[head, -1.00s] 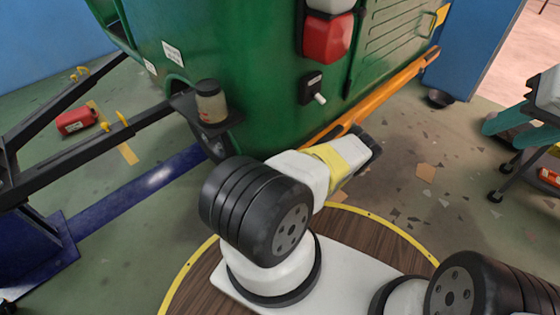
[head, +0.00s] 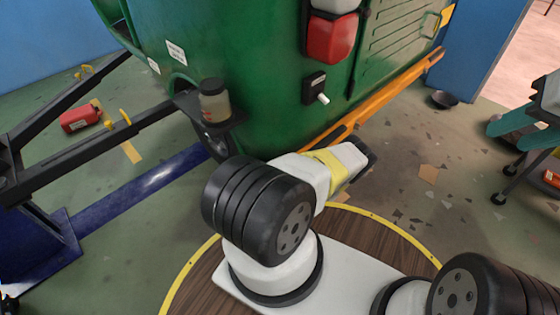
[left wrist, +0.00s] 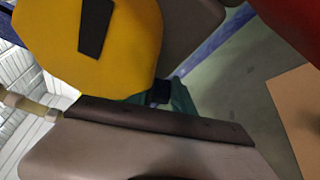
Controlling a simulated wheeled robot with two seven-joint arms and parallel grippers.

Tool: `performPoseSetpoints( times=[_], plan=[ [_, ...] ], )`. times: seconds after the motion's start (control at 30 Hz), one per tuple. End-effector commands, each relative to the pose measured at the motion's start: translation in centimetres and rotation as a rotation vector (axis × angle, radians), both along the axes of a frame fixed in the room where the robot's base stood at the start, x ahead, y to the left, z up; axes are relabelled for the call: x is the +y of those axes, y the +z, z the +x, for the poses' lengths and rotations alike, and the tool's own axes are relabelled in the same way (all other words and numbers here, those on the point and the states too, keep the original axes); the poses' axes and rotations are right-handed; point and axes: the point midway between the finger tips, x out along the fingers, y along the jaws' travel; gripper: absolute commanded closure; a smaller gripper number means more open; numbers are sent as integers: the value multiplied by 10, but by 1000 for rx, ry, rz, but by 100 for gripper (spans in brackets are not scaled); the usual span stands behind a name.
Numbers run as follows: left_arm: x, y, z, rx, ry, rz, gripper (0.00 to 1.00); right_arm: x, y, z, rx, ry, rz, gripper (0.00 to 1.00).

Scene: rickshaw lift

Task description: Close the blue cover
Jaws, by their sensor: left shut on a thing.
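I cannot pick out a blue cover in either view. In the left wrist view, a large grey-brown form with a dark strip (left wrist: 150,118) fills the bottom and looks like a close part of my left gripper. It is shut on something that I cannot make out. A yellow piece with a black patch (left wrist: 132,60) is close above it. In the head view, my white and black arm with a yellow band crosses the middle. The fingers of my right gripper cannot be made out.
A green vehicle body (head: 250,60) with a red lamp (head: 332,37) and an orange bar (head: 400,80) stands ahead. A jar (head: 214,100) sits on a small ledge. A red canister (head: 81,118) and blue lift base (head: 40,240) are at left.

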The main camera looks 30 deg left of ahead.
Motion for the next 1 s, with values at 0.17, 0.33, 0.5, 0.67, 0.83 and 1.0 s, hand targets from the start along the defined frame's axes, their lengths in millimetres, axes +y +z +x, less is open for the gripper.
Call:
performPoseSetpoints(
  times=[0.17,0.33,0.5,0.67,0.83,1.0],
  plan=[
    [-4,-4,3,39,-10,-6,100,0,0,0,0,0,0,62],
    [-5,-3,2,51,-10,-2,100,0,0,0,0,0,0,62],
    [-5,-3,2,51,-10,-2,100,0,0,0,0,0,0,62],
    [-5,-3,2,50,-9,-2,63,0,0,0,0,0,0,62],
    [-3,-1,1,50,-6,4,56,0,0,0,0,0,0,62],
    [-2,0,0,51,-4,7,56,0,0,0,0,0,0,62]
  ],
)
